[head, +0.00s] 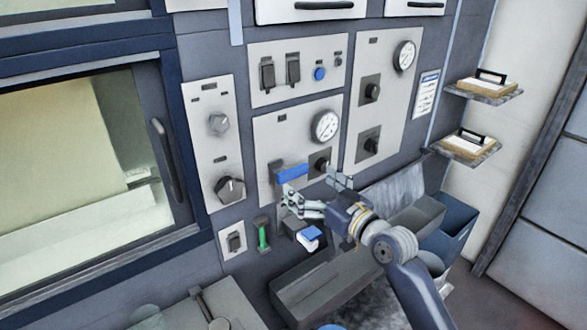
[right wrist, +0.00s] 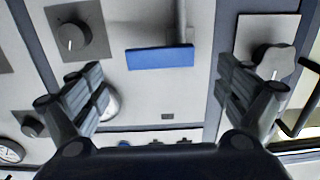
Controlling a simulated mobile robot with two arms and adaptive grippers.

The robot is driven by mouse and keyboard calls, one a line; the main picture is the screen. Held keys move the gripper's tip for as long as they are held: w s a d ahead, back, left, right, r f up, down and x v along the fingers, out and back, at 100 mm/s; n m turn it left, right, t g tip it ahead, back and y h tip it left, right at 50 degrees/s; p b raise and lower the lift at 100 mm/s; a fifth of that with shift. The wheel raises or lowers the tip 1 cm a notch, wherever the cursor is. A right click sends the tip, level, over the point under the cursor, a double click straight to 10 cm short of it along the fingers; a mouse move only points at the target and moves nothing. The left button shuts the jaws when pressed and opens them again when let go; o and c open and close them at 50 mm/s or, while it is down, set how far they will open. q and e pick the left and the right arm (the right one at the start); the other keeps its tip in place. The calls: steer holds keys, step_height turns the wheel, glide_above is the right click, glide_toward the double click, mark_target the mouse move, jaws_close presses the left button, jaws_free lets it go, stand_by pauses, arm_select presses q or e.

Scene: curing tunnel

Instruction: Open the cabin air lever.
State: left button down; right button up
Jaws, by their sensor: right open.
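A lever with a blue grip (head: 292,173) sits on the middle grey panel below a round gauge, its grip roughly level. I take it for the cabin air lever; no label is readable. In the right wrist view the blue grip (right wrist: 160,58) lies across the gap between the fingers, on a grey stem. My right gripper (head: 314,190) is open and empty, in front of the lower part of that panel, just below and right of the grip. In the wrist view the open fingers (right wrist: 162,85) stand either side of the grip, with no clear contact. My left gripper is not in view.
A black knob (head: 319,164) is close beside the gripper. A green handle (head: 263,235) and a blue-and-white item (head: 311,236) are below. Grey bins (head: 300,297) stand under the panels. A window with a dark handle (head: 165,160) is at left; shelves (head: 484,92) are at right.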

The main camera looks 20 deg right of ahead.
mark_target(295, 174)
steer(key=p+x, duration=0.1)
steer(key=x, duration=0.4)
steer(key=shift+w, duration=0.15)
steer(key=shift+w+a+p, duration=0.3)
steer(key=shift+w+a, duration=0.05)
steer(key=shift+w, duration=0.3)
steer(key=c, duration=1.5)
